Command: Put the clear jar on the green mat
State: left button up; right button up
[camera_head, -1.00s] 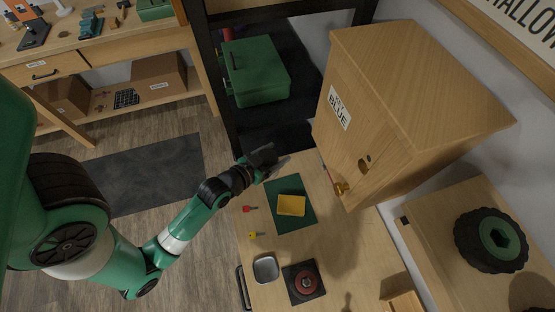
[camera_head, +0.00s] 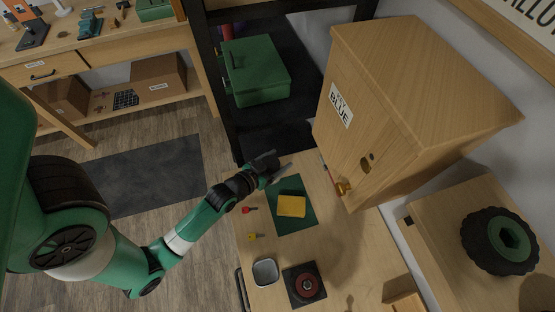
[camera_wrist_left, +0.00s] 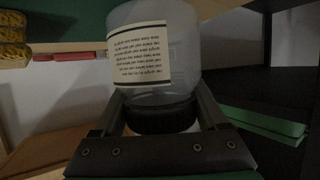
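The clear jar (camera_wrist_left: 160,90) fills the middle of the left wrist view, with a cream text label and a black lid (camera_wrist_left: 160,120). It appears upside down there, lid toward the bottom of the picture. The fingers of my left gripper (camera_wrist_left: 162,112) lie against both sides near the lid and appear shut on it. Its base is cut off by the frame. In the head view my left gripper (camera_head: 282,170) is just above the upper-left corner of the green mat (camera_head: 300,225); I cannot make out the jar clearly there. My right gripper is not in view.
A yellow block (camera_head: 291,206) lies on the mat. A red item (camera_head: 249,210), a small yellow item (camera_head: 256,236), a metal tin (camera_head: 265,272) and a black square pad (camera_head: 304,285) lie nearby. A wooden cabinet (camera_head: 420,110) stands to the right. The mat's lower part is bare.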

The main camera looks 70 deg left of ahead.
pick_arm(q)
jog(key=o, duration=0.3)
jog(key=shift+o, duration=0.2)
jog(key=shift+r, duration=0.3)
jog(key=shift+s+d+r+p, duration=0.1)
jog(key=shift+s+r+p, duration=0.15)
jog(key=shift+p, duration=0.1)
jog(key=v, duration=1.1)
jog(key=shift+s, duration=0.2)
jog(key=shift+d+r, duration=0.1)
